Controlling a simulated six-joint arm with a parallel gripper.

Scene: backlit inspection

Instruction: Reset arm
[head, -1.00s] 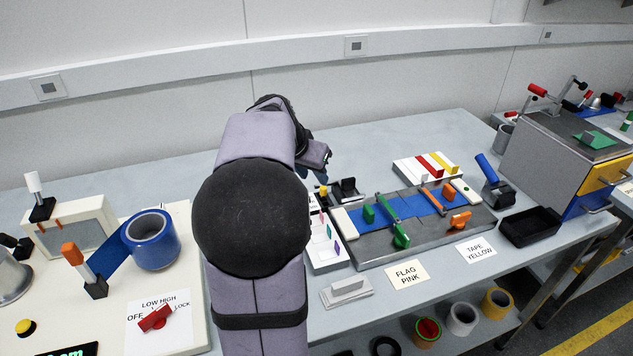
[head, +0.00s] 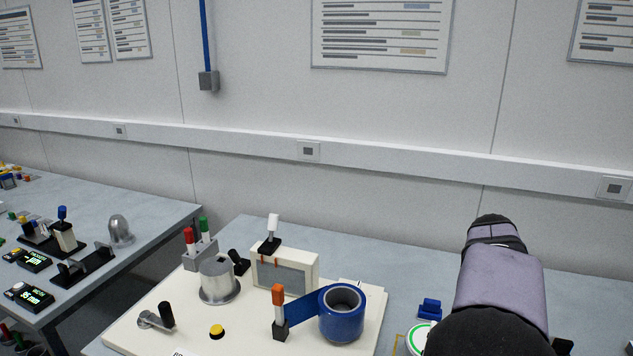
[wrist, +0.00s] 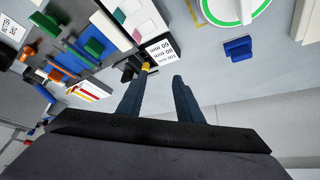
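My gripper (wrist: 161,75) shows in the wrist view with its two dark fingers apart and nothing between them. It is above the bench, and its left fingertip appears close to a small yellow-topped part (wrist: 147,66) beside a white label. I cannot tell whether they touch. In the head view my arm rises at the right edge, and the gripper itself does not show there.
A cream panel (head: 142,333) with a blue tape roll (head: 341,317) and an orange-topped lever (head: 279,307) lies left of my arm. A blue block (wrist: 238,49) and a round green-ringed white disc (head: 420,338) are nearby. The flag fixture (wrist: 68,62) shows at left.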

